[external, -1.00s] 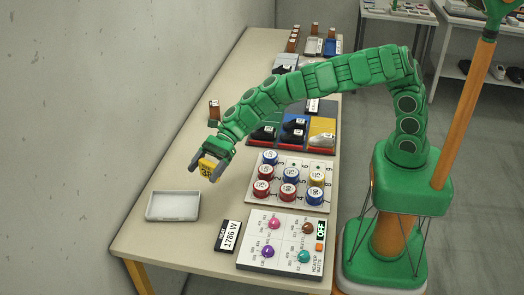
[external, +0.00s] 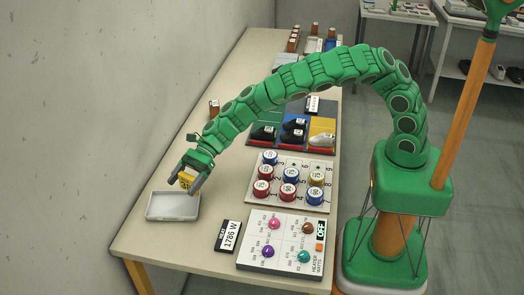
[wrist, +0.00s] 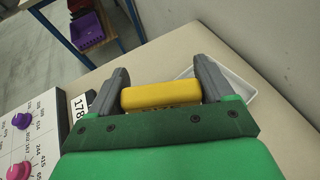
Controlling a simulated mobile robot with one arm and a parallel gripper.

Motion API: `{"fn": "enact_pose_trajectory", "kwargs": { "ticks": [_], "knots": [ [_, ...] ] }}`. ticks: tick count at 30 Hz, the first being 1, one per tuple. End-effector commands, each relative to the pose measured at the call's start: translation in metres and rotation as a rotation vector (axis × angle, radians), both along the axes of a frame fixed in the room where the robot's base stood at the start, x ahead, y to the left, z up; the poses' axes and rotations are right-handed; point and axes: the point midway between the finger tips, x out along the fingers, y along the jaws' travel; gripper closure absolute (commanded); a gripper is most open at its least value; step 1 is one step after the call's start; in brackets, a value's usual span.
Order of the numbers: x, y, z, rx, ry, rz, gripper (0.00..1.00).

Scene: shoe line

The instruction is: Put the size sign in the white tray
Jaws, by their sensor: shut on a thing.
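My gripper (external: 187,183) is shut on the yellow size sign (external: 186,180), which has dark print on its face. In the wrist view the sign (wrist: 161,95) sits between the two grey fingers. The white tray (external: 160,215) lies on the table near its left front corner. The sign is held above the tray's back right part, and appears clear of it. In the wrist view part of the tray (wrist: 240,86) shows behind the right finger; the rest is hidden.
A dark display reading 1786 W (external: 228,237) and a knob panel (external: 283,243) lie right of the tray. A board of numbered round caps (external: 290,182) and coloured mats with shoes (external: 293,130) stand farther back. The wall is close on the left.

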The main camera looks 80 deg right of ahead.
Motion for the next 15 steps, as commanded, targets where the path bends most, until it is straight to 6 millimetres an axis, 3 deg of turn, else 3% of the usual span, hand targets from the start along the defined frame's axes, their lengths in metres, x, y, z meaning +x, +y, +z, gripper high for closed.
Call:
{"fn": "enact_pose_trajectory", "kwargs": {
  "ticks": [15],
  "knots": [
    [0.022,0.011,-0.031,0.001,0.003,0.000,0.52]
  ]
}}
